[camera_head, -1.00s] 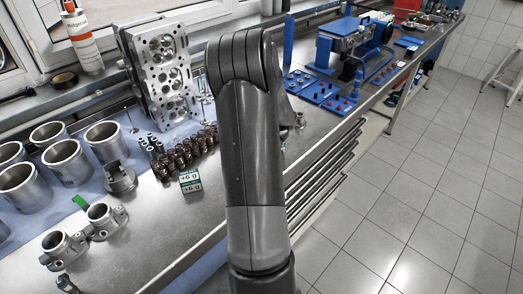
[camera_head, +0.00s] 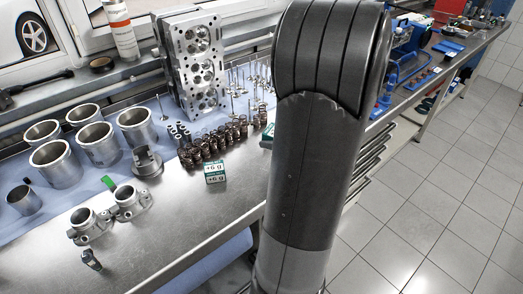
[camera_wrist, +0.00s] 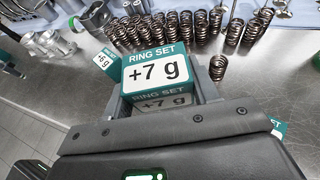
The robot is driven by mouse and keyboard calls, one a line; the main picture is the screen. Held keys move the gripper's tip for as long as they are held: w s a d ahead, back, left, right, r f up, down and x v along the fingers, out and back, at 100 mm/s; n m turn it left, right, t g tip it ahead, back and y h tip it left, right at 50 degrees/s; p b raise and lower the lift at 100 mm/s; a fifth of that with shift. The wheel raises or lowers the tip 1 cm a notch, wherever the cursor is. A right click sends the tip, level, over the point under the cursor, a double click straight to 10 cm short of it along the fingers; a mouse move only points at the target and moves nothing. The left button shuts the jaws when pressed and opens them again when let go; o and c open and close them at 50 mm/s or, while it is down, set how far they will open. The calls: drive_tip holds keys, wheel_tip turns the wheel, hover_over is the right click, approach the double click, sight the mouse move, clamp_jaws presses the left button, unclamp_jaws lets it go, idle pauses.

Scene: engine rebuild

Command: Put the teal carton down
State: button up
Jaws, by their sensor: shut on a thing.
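The teal carton (camera_wrist: 160,71), with a white label reading "RING SET +7 g", is between the two grey fingers of my gripper (camera_wrist: 164,84) in the wrist view. The fingers are shut on its sides. The metal bench top (camera_wrist: 265,85) lies below and beyond it; I cannot tell whether the carton touches it. In the head view my arm hides the gripper. A small teal patch (camera_head: 266,138) shows at the arm's left edge, perhaps this carton. A similar carton marked "+6 g" (camera_head: 215,172) stands on the bench and also shows in the wrist view (camera_wrist: 101,58).
Valve springs (camera_head: 215,143) stand in rows just behind the cartons, close to my gripper. A cylinder head (camera_head: 199,62) stands farther back.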

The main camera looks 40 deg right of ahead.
hover_over(247, 159)
wheel_tip(247, 159, down, 5)
drive_tip(key=shift+f, duration=2.15)
drive_tip(key=shift+f, duration=0.1)
drive_tip(key=o, duration=1.1)
